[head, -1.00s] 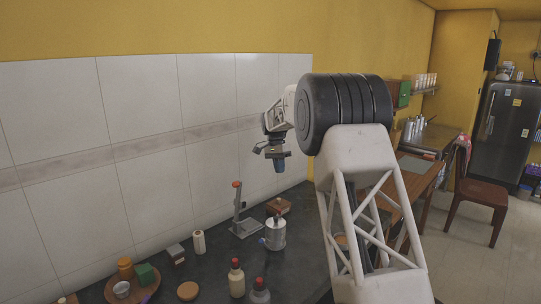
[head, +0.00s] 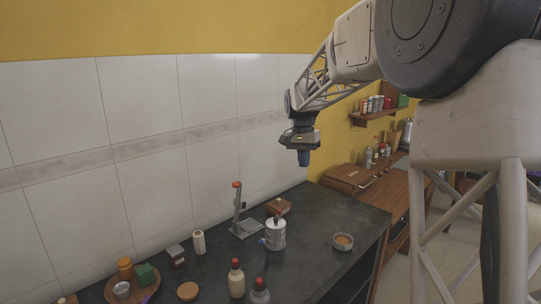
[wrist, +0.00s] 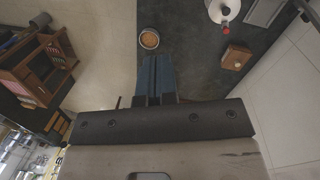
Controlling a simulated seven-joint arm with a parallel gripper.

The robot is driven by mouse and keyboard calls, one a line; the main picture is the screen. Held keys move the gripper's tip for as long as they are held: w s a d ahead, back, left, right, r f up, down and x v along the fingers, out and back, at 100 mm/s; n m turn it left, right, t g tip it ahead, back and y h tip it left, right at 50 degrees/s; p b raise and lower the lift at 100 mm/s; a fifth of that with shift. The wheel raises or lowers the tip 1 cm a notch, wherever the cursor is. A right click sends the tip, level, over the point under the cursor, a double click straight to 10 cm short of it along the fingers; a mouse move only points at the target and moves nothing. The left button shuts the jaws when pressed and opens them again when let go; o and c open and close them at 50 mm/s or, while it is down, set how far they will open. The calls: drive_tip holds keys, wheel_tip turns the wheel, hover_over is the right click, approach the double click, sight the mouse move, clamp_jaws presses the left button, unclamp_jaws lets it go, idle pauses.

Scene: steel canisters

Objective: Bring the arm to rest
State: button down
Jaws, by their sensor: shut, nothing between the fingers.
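My gripper (head: 303,158) hangs pointing down in the head view, high above the right part of the dark counter (head: 318,218). Its blue fingers are together and hold nothing. In the wrist view the shut fingers (wrist: 156,72) point toward the counter and the floor beside it. A steel canister (head: 275,236) with a dark knob on its lid stands on the counter, well below and left of my gripper. It also shows in the wrist view (wrist: 222,10) at the top edge.
A small bowl with orange-brown contents (head: 343,242) sits near the counter's right edge. A wooden box (head: 278,206) and an upright stand with a red tip (head: 238,205) are behind the canister. Red-capped bottles (head: 237,280) stand at the front. Wooden cabinets (head: 355,178) lie beyond.

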drive_tip(key=s+d+r+n+t, duration=0.1)
drive_tip(key=s+d, duration=0.2)
drive_tip(key=s, duration=1)
drive_tip(key=s+d+r+n+t, duration=0.1)
drive_tip(key=s+d+n, duration=0.1)
drive_tip(key=s, duration=1)
drive_tip(key=s+d+f+n+t, duration=0.1)
drive_tip(key=s+f, duration=0.4)
drive_tip(key=s, duration=0.7)
drive_tip(key=s+d+f+n+t, duration=0.1)
drive_tip(key=s+f, duration=0.4)
drive_tip(key=s, duration=0.7)
drive_tip(key=shift+s+d+y, duration=0.3)
drive_tip(key=shift+s+d, duration=0.05)
drive_tip(key=shift+d, duration=0.1)
drive_tip(key=shift+w, duration=0.15)
